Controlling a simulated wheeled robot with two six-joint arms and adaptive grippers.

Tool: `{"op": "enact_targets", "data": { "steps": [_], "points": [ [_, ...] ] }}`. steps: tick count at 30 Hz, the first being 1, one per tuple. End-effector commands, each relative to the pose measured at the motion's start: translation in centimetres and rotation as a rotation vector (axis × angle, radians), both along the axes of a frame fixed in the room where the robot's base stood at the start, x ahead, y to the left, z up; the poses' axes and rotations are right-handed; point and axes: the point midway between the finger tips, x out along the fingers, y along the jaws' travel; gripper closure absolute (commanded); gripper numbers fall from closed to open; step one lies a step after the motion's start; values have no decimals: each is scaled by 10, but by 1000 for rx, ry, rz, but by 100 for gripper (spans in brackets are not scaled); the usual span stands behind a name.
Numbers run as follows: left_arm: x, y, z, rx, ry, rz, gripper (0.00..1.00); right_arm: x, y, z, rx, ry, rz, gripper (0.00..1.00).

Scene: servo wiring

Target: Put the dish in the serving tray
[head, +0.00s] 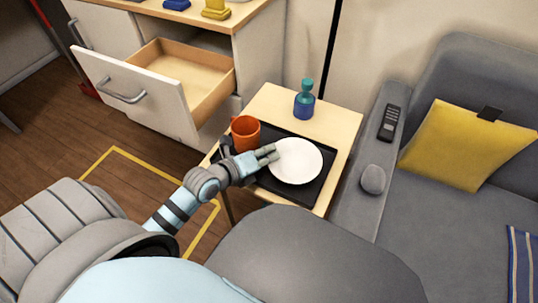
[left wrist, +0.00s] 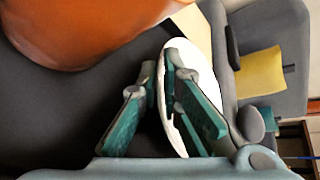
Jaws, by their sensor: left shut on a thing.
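The dish, a round white plate (head: 297,161), is over the right part of the black serving tray (head: 284,190) in the head view. I cannot tell whether it touches the tray. My left gripper (head: 271,154) is shut on the dish's left rim. In the left wrist view, the white dish (left wrist: 199,62) shows behind the gripper's teal fingers (left wrist: 168,100), which hide part of its rim. The dark tray surface (left wrist: 60,100) fills the left of that view. My right gripper is not in view.
An orange mug (head: 245,133) stands on the tray's left end, close to my left gripper. A blue-teal bottle (head: 304,100) stands behind the tray on the wooden side table (head: 265,102). An open drawer (head: 185,80) is at left; a grey sofa (head: 420,215) is at right.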

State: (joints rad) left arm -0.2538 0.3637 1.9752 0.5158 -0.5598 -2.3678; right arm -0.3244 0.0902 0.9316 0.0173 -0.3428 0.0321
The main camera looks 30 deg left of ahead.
Motion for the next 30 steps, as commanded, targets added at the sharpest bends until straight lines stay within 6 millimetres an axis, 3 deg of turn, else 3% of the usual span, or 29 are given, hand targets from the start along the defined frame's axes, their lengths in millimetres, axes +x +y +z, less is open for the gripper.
{"op": "enact_targets", "data": {
  "steps": [5, 6, 8, 20, 30],
  "points": [
    [0, 0, -3, 0, -1, 0, 100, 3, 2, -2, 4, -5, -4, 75],
    [0, 0, -3, 1, 0, 0, 91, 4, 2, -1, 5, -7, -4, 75],
    [0, 0, -2, 0, 0, 0, 85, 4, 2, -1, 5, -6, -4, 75],
    [-2, 1, 3, 1, 1, -1, 85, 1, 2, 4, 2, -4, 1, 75],
    [-67, 16, 36, 5, 6, -1, 85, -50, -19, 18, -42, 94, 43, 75]
  ]
}}
